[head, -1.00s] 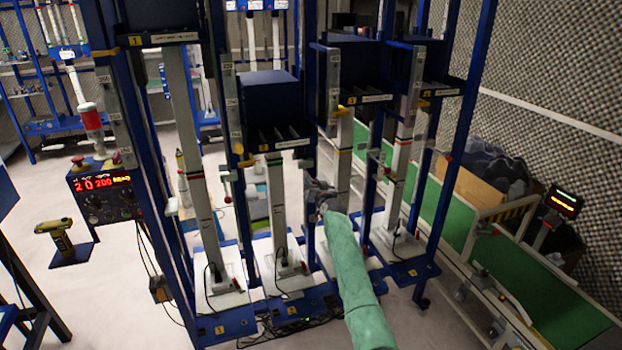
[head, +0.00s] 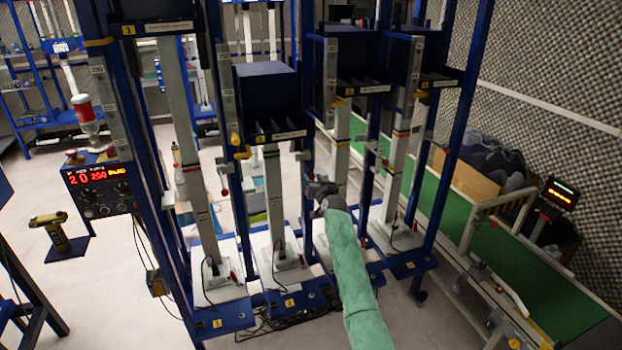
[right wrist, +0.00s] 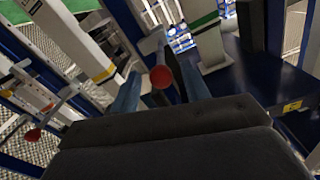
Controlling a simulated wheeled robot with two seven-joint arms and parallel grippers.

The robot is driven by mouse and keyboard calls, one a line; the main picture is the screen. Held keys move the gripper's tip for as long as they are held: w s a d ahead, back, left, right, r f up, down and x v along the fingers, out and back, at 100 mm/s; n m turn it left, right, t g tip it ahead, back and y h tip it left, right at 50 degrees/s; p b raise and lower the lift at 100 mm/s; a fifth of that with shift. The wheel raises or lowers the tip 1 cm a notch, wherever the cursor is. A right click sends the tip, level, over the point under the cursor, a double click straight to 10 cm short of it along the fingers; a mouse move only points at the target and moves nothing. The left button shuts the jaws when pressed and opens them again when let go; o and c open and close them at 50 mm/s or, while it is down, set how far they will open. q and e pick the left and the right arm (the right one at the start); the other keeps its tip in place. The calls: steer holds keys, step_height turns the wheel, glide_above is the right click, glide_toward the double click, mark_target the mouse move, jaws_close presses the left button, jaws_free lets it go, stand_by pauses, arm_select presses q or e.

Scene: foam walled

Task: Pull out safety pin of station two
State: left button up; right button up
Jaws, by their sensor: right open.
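The safety pin's round red knob (right wrist: 161,77) shows in the right wrist view, between the two blue-grey fingers of my right gripper (right wrist: 160,92). The fingers are open and stand apart on either side of it; I see no grip on it. A grey bracket (right wrist: 153,42) is just behind the knob. In the head view my right gripper (head: 315,186) is in front of the second column (head: 274,195), slightly to its right. The knob at the fingertips is too small or hidden to make out there. My left gripper is not in view.
Another red knob (right wrist: 32,135) is at the left of the wrist view. Blue upright posts (head: 307,165) stand close around my right gripper. A control box with a red display (head: 103,190) is at left. A green conveyor (head: 480,235) runs along the right.

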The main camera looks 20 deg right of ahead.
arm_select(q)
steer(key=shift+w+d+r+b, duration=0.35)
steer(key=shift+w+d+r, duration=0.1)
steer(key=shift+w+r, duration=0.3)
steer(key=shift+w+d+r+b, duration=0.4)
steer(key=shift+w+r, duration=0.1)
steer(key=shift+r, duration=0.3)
arm_select(e)
steer(key=shift+s, duration=2.5)
